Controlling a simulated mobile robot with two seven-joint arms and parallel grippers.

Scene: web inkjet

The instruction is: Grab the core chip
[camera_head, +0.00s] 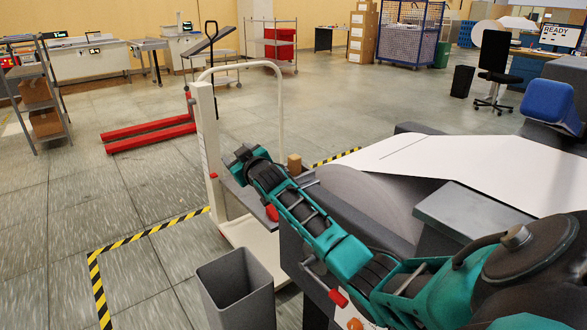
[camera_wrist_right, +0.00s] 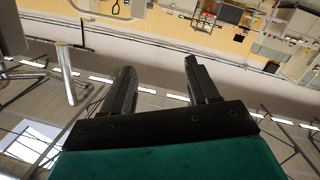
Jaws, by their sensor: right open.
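A small brown block-like piece (camera_head: 294,164) stands upright on the grey ledge just behind my right arm; it may be the core chip, but I cannot be sure. My teal and black right arm reaches from the lower right to this ledge. My right gripper (camera_head: 239,157) is at its far end, left of the brown piece and apart from it. In the right wrist view, its two black fingers (camera_wrist_right: 160,68) are spread with nothing between them. My left gripper is in neither view.
A white-framed cart (camera_head: 205,130) stands close beside the gripper. A grey bin (camera_head: 236,290) is on the floor below the arm. A large paper roll (camera_head: 365,205) and white web (camera_head: 470,165) lie right of the arm. A red pallet truck (camera_head: 150,135) stands further back on open floor.

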